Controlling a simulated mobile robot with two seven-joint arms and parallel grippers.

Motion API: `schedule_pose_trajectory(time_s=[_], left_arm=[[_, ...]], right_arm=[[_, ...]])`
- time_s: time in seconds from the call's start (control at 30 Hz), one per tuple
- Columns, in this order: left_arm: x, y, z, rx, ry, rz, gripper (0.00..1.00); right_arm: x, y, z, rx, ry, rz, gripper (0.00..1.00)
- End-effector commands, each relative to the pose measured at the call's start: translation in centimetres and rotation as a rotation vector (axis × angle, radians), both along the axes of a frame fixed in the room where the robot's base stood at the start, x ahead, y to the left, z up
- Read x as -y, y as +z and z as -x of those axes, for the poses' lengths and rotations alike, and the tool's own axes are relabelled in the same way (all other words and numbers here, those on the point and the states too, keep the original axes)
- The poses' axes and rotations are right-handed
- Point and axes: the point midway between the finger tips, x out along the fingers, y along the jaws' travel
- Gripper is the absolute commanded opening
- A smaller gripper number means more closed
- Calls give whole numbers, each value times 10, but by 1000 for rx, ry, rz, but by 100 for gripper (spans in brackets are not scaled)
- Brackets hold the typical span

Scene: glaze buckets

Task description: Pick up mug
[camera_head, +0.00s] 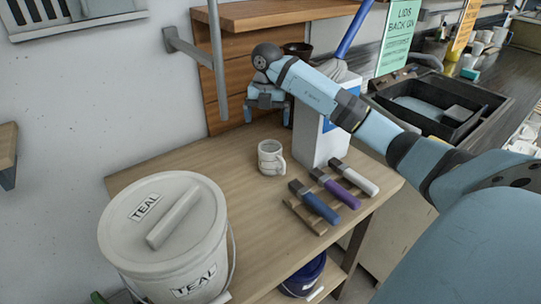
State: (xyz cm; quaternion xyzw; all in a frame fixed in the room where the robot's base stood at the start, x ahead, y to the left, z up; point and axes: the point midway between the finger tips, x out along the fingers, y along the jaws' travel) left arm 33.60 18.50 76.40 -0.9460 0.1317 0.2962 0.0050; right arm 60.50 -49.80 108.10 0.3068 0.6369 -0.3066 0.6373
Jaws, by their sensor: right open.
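A pale, speckled mug (270,158) stands upright on the wooden table (222,200), its handle on the right side. My right arm comes in from the right, and my right gripper (265,116) hangs behind and above the mug, apart from it. Its fingers are spread, with nothing seen between them. My left gripper is not in the picture.
A white box (316,140) stands right of the mug, partly behind my arm. Several brushes or tools with blue, purple and white handles (340,190) lie in front on a wooden rack. A lidded TEAL bucket (165,240) stands front left. A black sink (437,105) is at right.

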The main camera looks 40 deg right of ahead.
Motion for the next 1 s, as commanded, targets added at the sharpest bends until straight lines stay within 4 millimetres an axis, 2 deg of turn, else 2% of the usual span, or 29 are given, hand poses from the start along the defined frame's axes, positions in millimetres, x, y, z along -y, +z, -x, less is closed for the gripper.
schedule_pose_trajectory(time_s=[0.3, 0.67, 0.9, 1.0], left_arm=[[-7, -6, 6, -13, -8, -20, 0], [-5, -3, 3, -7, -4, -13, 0], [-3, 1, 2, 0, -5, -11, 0], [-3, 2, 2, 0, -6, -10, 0]], right_arm=[[-1, -62, 1, -5, 1, -1, 100], [1, -89, 3, -4, 0, -2, 100], [2, -123, 8, -3, 0, -2, 100], [3, -131, 8, -3, 1, -1, 100]])
